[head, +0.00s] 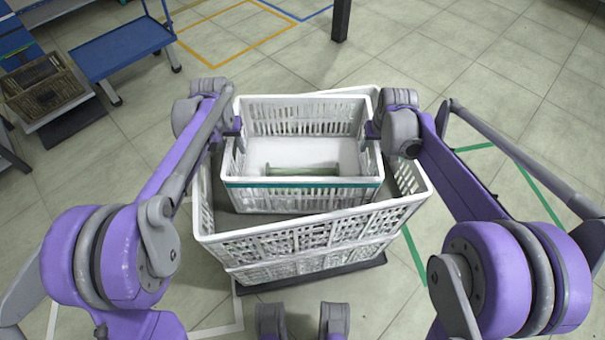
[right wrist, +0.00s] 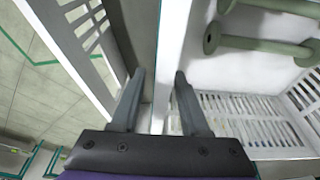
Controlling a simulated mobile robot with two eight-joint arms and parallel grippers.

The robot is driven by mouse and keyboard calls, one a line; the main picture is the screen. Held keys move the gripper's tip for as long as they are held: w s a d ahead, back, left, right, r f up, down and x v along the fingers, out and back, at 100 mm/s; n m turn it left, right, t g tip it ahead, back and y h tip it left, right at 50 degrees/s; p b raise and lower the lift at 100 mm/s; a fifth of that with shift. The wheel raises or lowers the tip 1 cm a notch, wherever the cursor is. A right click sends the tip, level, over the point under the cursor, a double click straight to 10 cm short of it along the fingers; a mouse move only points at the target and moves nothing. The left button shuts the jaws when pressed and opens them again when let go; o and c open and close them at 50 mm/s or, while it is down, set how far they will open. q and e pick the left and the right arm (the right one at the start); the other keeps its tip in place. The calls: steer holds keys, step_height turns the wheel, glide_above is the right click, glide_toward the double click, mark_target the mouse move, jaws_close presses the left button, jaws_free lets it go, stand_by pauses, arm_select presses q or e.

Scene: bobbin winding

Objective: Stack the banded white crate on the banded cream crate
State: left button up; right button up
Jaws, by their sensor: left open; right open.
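A white crate with a teal band (head: 300,183) sits within the outline of a larger whitish crate (head: 310,240); I cannot tell whether it rests inside or is held up. Its wall also shows in the right wrist view (right wrist: 172,55). My left gripper (head: 234,130) is at its left rim, its fingers mostly hidden. My right gripper (head: 371,131) is at its right rim; in the right wrist view its open fingers (right wrist: 158,100) stand either side of the wall. I cannot make out a cream crate with a band.
Greenish bobbins (right wrist: 262,48) lie in the banded crate. The larger crate stands on a dark base (head: 340,273). A blue cart (head: 120,48) and a brown basket (head: 45,95) stand at upper left. A dark post (head: 341,20) stands at the back. Tiled floor around is mostly clear.

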arm_select(q)
steer(key=r, duration=0.4)
steer(key=s+r, duration=0.1)
steer(key=r, duration=0.6)
steer(key=shift+s+r, duration=0.15)
steer(key=shift+r, duration=0.3)
arm_select(e)
steer(key=shift+r, duration=0.15)
steer(key=v, duration=1.1)
steer(key=shift+s+r, duration=0.15)
steer(key=shift+r, duration=0.2)
